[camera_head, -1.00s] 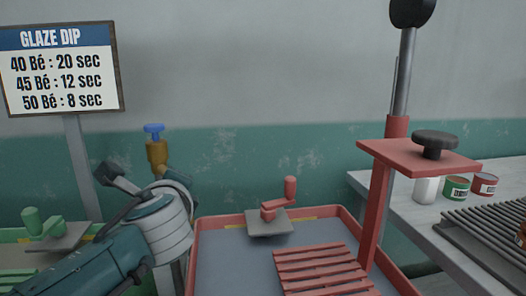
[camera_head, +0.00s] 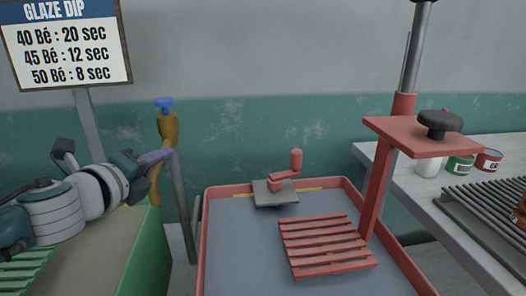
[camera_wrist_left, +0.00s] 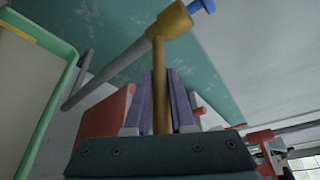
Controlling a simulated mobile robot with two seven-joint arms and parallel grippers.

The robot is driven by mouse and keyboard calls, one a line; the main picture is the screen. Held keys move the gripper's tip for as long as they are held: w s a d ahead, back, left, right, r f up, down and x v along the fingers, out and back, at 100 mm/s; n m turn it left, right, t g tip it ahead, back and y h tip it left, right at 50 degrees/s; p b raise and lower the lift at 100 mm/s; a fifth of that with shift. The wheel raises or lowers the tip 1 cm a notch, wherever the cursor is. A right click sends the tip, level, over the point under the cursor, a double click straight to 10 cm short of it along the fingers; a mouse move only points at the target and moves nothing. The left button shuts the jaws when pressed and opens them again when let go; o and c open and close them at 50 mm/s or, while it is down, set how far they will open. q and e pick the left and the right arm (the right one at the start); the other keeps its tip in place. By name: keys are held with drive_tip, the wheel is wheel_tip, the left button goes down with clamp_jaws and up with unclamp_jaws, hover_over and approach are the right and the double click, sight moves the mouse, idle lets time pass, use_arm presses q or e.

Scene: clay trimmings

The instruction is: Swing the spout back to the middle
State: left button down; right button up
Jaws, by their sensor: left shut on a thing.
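The brass spout (camera_head: 154,182) hangs from a brass tap body (camera_head: 168,128) with a blue handle (camera_head: 164,105), on a grey standpipe (camera_head: 184,205) between the green basin and the red basin. In the head view the spout slants down and left toward the green basin's back right corner. My left gripper (camera_head: 157,157) reaches in from the left with purple fingers shut on the spout. In the left wrist view the spout (camera_wrist_left: 160,85) runs up between the two purple fingers to the tap. The spout's lower end is partly hidden. My right gripper is not in view.
The green basin (camera_head: 150,245) lies at left, under my left arm. The red basin (camera_head: 204,235) holds a slatted red rack (camera_head: 325,245) and has a crank (camera_head: 285,172) at its back. A red post (camera_head: 378,190) stands at its right. A grey table (camera_head: 400,185) bears cans.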

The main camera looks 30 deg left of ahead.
use_arm(q)
drive_tip(key=c, duration=0.8)
unclamp_jaws()
drive_tip(key=shift+o, duration=0.2)
drive_tip(key=shift+s+d+r, duration=0.1)
drive_tip(key=shift+s+d, duration=0.1)
drive_tip(key=shift+s, duration=0.3)
drive_tip(key=v, duration=0.8)
drive_tip(key=shift+s+p, duration=0.4)
drive_tip(key=shift+d+r, duration=0.1)
